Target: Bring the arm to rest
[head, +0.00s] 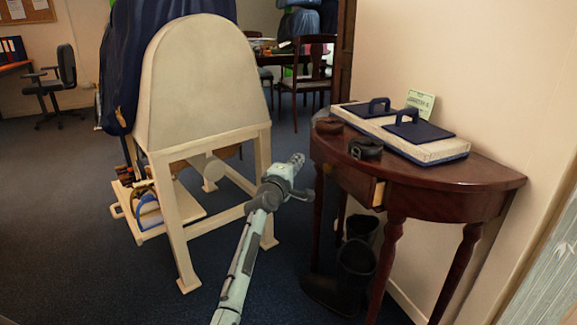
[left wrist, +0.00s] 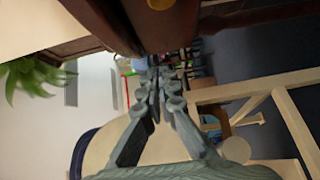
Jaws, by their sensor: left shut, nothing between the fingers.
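My left arm reaches up from the bottom of the head view. My left gripper (head: 297,160) is in the gap between the pale wooden saddle stand (head: 203,85) and the dark half-round table (head: 440,180), close to the table's left edge. In the left wrist view the gripper's fingers (left wrist: 160,82) are together with nothing between them. The stand's wooden frame (left wrist: 285,105) shows at the right there, and dark table wood (left wrist: 110,20) is close at the top. I cannot tell whether the gripper touches the table. My right gripper is not in view.
On the table lie a white-and-blue case (head: 445,150) and dark coiled straps (head: 365,147). A small drawer (head: 378,193) appears slightly open. Black boots (head: 350,275) stand below. Blue carpet (head: 100,270) is clear in front of the stand.

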